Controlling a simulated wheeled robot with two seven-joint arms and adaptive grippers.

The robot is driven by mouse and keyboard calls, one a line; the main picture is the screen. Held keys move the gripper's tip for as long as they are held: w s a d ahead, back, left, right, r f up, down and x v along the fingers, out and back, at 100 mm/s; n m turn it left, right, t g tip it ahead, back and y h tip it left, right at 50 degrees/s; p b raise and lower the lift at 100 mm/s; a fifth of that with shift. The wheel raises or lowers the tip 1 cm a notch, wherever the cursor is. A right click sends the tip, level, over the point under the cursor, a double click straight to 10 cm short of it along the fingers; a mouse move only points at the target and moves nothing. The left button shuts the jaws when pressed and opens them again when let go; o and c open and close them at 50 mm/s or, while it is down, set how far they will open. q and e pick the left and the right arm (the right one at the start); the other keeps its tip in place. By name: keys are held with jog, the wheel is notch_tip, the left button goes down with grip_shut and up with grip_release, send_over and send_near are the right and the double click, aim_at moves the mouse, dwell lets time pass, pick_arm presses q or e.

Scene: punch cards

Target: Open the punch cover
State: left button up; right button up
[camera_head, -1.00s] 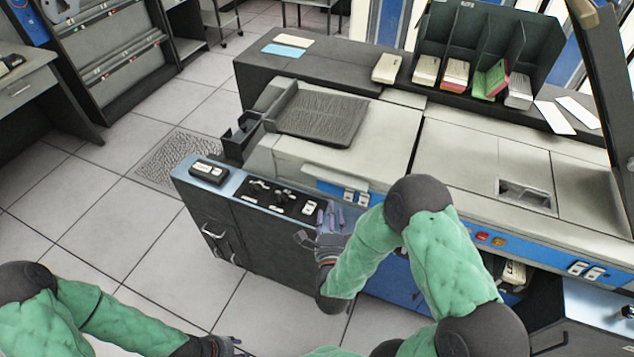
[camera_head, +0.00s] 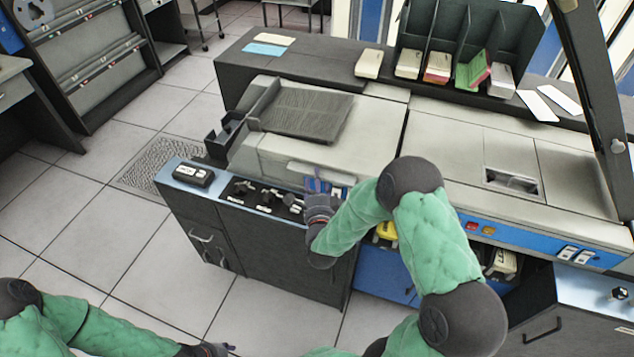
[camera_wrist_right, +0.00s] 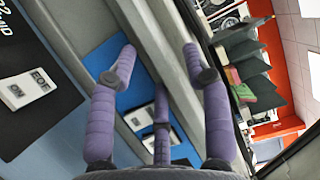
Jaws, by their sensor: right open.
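The beige punch cover (camera_head: 262,155) appears closed on the left part of the card machine, with a pale handle-like strip (camera_head: 322,171) along its front edge. My right gripper (camera_head: 318,182), with purple fingers, is at the front of the machine just below this strip. In the right wrist view my gripper's fingers (camera_wrist_right: 158,75) are spread and hold nothing, with the beige machine edge (camera_wrist_right: 172,50) beyond them. I cannot tell whether they touch it. My left gripper (camera_head: 212,350) is at the bottom edge, partly cut off, away from the machine.
A control panel (camera_head: 265,197) with knobs and switches lies left of my right gripper. A dark ridged tray (camera_head: 305,117) sits on top of the machine. A black card rack (camera_head: 470,35) stands behind. A raised dark lid (camera_head: 590,90) stands at the right. Floor at the left is free.

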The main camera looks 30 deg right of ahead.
grip_shut()
jog(key=shift+r, duration=0.1)
